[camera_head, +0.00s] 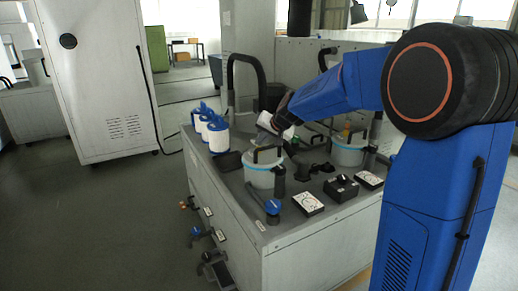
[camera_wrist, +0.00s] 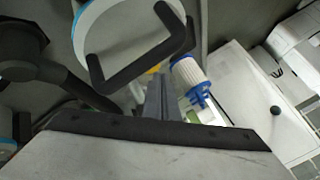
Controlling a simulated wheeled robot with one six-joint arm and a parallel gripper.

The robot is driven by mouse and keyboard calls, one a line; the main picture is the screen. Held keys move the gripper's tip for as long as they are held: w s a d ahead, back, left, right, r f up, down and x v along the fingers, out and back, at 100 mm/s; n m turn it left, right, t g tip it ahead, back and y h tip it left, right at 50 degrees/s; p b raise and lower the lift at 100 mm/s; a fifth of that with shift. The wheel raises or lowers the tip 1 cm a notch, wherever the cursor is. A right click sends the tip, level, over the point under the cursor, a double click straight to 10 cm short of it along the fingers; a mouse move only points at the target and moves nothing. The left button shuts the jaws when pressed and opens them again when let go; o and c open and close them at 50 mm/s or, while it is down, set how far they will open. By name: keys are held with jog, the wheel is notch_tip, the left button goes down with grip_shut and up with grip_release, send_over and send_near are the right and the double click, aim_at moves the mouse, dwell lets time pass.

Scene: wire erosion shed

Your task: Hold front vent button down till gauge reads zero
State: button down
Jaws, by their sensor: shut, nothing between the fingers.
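Two grey round pots with blue bands and black lid handles stand on the cabinet top, a front one (camera_head: 263,177) and a rear one (camera_head: 347,157). My gripper (camera_head: 268,133) is over the back of the front pot, partly hidden by my wrist. In the wrist view its narrow grey fingers (camera_wrist: 163,98) are closed with nothing between them, beside a lid's black handle (camera_wrist: 142,62). Two white cards with dial-like marks, a front one (camera_head: 308,203) and a rear one (camera_head: 370,181), lie on the top; no reading is legible. I cannot make out a vent button.
A black box with a knob (camera_head: 341,187) sits between the cards. White cartridges with blue ends (camera_head: 218,134) stand at the left; one shows in the wrist view (camera_wrist: 188,74). Black hoops, pipes and a blue-ended black lever (camera_head: 272,208) crowd the cabinet top. Floor is clear left.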

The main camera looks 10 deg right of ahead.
jog(key=shift+f, duration=0.5)
dwell(1.7)
jog(key=shift+r, duration=0.1)
dwell(1.0)
jog(key=shift+r, duration=0.9)
jog(key=shift+r, duration=2.45)
